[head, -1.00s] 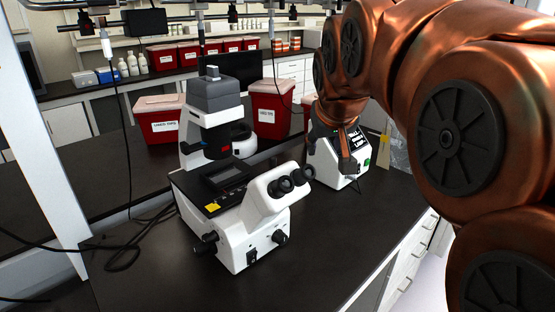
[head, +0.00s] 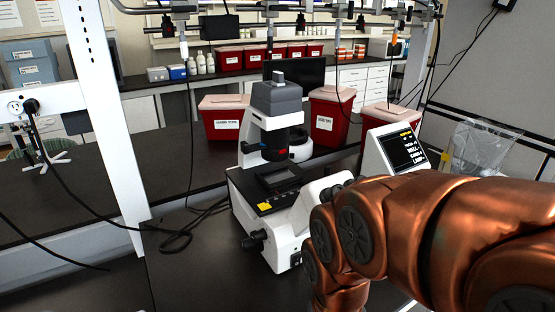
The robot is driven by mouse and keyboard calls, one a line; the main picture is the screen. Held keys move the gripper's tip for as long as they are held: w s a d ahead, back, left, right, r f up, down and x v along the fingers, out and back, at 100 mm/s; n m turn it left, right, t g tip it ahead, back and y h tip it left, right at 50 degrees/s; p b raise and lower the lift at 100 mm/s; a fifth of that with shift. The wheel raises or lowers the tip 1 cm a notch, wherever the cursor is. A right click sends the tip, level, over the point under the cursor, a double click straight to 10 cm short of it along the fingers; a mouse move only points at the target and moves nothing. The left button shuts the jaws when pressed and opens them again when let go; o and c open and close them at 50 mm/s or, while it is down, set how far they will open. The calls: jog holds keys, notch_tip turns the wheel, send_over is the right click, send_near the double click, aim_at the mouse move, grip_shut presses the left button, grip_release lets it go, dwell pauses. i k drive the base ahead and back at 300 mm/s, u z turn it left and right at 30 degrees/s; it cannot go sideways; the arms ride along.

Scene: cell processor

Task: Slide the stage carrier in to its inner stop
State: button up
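The white and grey microscope (head: 275,105) stands on the black bench. Its dark stage (head: 250,190) faces up and has a yellow label at its front edge. A dark rectangular frame on the stage, which looks like the stage carrier (head: 282,178), lies below the lens column. I cannot tell how far in it sits. My copper arm comes in from the right and covers part of the microscope's eyepieces and front right side. My gripper is out of view; the arm runs down past the bottom edge.
A white instrument with a lit screen (head: 402,148) stands right of the microscope, partly behind my arm. Red bins (head: 333,118) stand behind. A clear bag (head: 478,145) is at the right. Black cables (head: 180,238) lie left of the microscope.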

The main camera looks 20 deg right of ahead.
aim_at(275, 186)
jog(key=u, duration=2.1)
jog(key=k, duration=0.8)
jog(key=z, duration=1.15)
jog(key=i, duration=0.5)
jog(key=u, duration=0.05)
